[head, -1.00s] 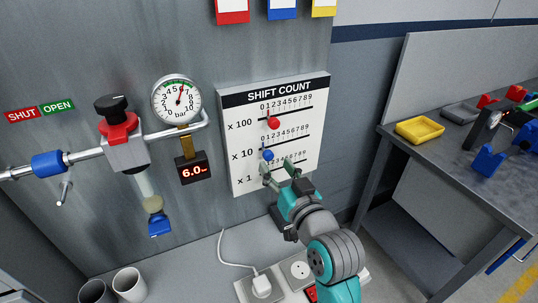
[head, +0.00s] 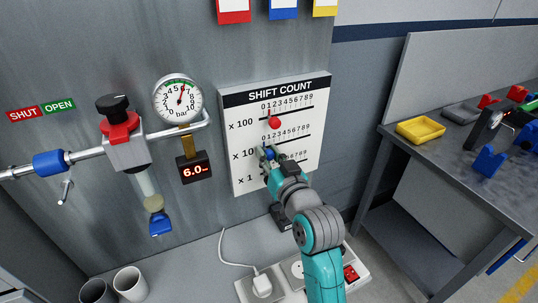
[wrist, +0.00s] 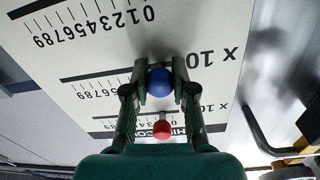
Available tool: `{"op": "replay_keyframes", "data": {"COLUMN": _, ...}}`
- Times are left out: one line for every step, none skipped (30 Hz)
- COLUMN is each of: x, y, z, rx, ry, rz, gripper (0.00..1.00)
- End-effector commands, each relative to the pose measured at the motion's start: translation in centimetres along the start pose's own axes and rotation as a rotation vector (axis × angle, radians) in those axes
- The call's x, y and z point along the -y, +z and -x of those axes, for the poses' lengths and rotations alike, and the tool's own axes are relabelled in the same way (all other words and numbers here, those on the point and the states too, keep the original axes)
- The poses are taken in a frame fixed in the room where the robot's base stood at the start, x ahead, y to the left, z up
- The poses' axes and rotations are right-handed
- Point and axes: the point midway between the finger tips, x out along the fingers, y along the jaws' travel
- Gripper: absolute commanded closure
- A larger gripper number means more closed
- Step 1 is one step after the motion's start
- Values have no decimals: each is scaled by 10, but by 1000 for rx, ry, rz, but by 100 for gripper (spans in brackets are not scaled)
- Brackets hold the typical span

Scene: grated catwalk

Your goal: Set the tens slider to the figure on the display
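The SHIFT COUNT board (head: 226,130) carries slider rows marked x 100, x 10 and x 1, each with digits 0 to 9. The blue tens knob (head: 268,152) sits near the low-digit end of the x 10 row. My gripper (head: 270,157) is at this knob, with a finger on either side. In the wrist view, which shows the board upside down, the fingers appear closed against the blue knob (wrist: 159,83). The red knob (head: 275,123) is on the x 100 row. The x 1 slider is hidden behind my gripper. The display (head: 194,168) reads 6.0.
A pressure gauge (head: 178,98), a pipe and a valve with a black knob (head: 112,104) are left of the board. A power strip (head: 262,285) with a white plug and cable lies below. A workbench (head: 430,160) with a yellow tray (head: 420,130) stands right.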

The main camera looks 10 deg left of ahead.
Motion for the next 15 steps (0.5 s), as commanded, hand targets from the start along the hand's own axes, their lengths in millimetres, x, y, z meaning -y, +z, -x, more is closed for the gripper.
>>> {"op": "replay_keyframes", "data": {"x": 0, "y": 0, "z": 0, "rx": 0, "ry": 0, "rz": 0, "gripper": 100}}
{"op": "replay_keyframes", "data": {"x": 0, "y": 0, "z": 0, "rx": 0, "ry": 0, "rz": 0, "gripper": 100}}
{"op": "replay_keyframes", "data": {"x": 0, "y": 0, "z": 0, "rx": 0, "ry": 0, "rz": 0, "gripper": 100}}
{"op": "replay_keyframes", "data": {"x": 0, "y": 0, "z": 0, "rx": 0, "ry": 0, "rz": 0, "gripper": 100}}
{"op": "replay_keyframes", "data": {"x": 0, "y": 0, "z": 0, "rx": 0, "ry": 0, "rz": 0, "gripper": 100}}
{"op": "replay_keyframes", "data": {"x": -2, "y": 0, "z": 0, "rx": 0, "ry": 1, "rz": 0, "gripper": 100}}
{"op": "replay_keyframes", "data": {"x": -5, "y": -1, "z": 0, "rx": 0, "ry": 1, "rz": -1, "gripper": 100}}
{"op": "replay_keyframes", "data": {"x": -8, "y": -1, "z": 0, "rx": 0, "ry": 2, "rz": -1, "gripper": 100}}
{"op": "replay_keyframes", "data": {"x": -15, "y": -2, "z": -1, "rx": 0, "ry": 4, "rz": -1, "gripper": 100}}
{"op": "replay_keyframes", "data": {"x": -20, "y": -3, "z": -1, "rx": 0, "ry": 4, "rz": -1, "gripper": 100}}
{"op": "replay_keyframes", "data": {"x": -25, "y": -4, "z": -1, "rx": 0, "ry": 4, "rz": 0, "gripper": 100}}
{"op": "replay_keyframes", "data": {"x": -32, "y": -5, "z": -1, "rx": 0, "ry": 4, "rz": -2, "gripper": 100}}
{"op": "replay_keyframes", "data": {"x": -37, "y": -5, "z": -2, "rx": 1, "ry": 4, "rz": -1, "gripper": 100}}
{"op": "replay_keyframes", "data": {"x": -41, "y": -6, "z": -2, "rx": 1, "ry": 3, "rz": -1, "gripper": 100}}
{"op": "replay_keyframes", "data": {"x": -47, "y": -7, "z": -2, "rx": 1, "ry": 4, "rz": -1, "gripper": 100}}
